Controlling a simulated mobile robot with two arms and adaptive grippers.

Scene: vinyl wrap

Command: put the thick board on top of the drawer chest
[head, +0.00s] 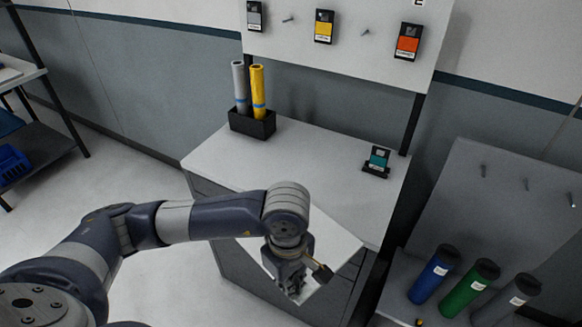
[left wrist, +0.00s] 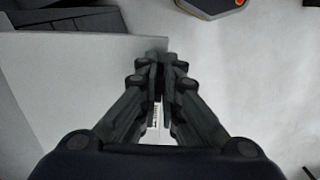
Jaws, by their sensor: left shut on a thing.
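The thick board (head: 335,238) is a pale flat panel, tilted, in front of the drawer chest in the head view. My left gripper (head: 295,285) is shut on its near edge, and my wrist hides part of it. In the left wrist view the board (left wrist: 65,85) spreads to the left of my shut left gripper (left wrist: 158,60). The drawer chest (head: 305,165) has a white top and grey drawers; the board overlaps its front edge in the picture. I cannot tell whether they touch. My right gripper is not in view.
On the chest top, a black holder (head: 252,123) with grey and yellow rolls stands at the back left, and a small teal item on a black stand (head: 377,162) at the right. The middle top is clear. Blue, green and grey tubes (head: 465,288) stand at the right.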

